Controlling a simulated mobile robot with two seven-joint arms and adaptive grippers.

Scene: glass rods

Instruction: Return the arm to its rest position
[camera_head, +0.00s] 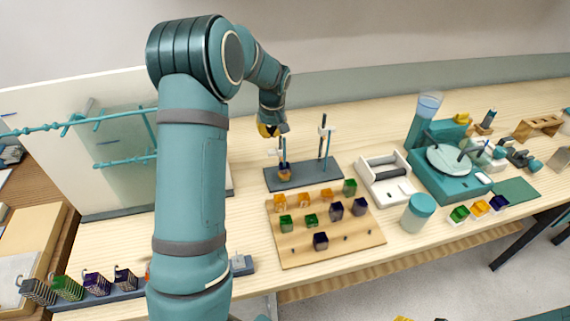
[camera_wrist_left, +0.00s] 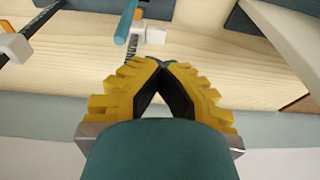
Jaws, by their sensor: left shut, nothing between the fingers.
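My left arm rises across the head view and bends over toward the back of the bench. Its gripper (camera_head: 270,130) hangs above the far side of the dark stand base (camera_head: 305,176). In the left wrist view the yellow-padded fingers of the left gripper (camera_wrist_left: 163,66) meet at their tips, with nothing between them. A teal rod (camera_wrist_left: 126,22) and a white clamp (camera_wrist_left: 150,34) show just beyond the fingertips; I cannot tell whether they touch. My right gripper is in neither view.
Two upright rods with clamps stand on the dark base. A wooden board (camera_head: 290,247) with several coloured cubes lies in front of it. To the right are a white tray (camera_head: 372,168), a teal-lidded jar (camera_head: 418,212) and a teal machine (camera_head: 425,185). A panel with teal rods (camera_head: 105,162) stands left.

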